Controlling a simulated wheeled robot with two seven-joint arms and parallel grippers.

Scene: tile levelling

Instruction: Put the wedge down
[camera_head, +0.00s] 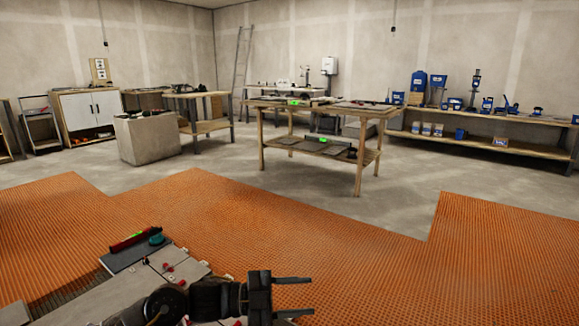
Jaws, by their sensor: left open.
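My left gripper (309,296) is at the bottom middle, its two dark fingers spread apart and pointing right. Nothing shows between the fingers. Light grey tiles (100,299) lie at the lower left, partly hidden behind my left arm. My right gripper is not in view.
A dark tile (118,261) lies at the far end of the tiles, with a red spirit level (127,242) and a teal round tool (156,239) by it. Orange matting (330,250) around is bare. A wooden workbench (361,158) stands beyond on concrete.

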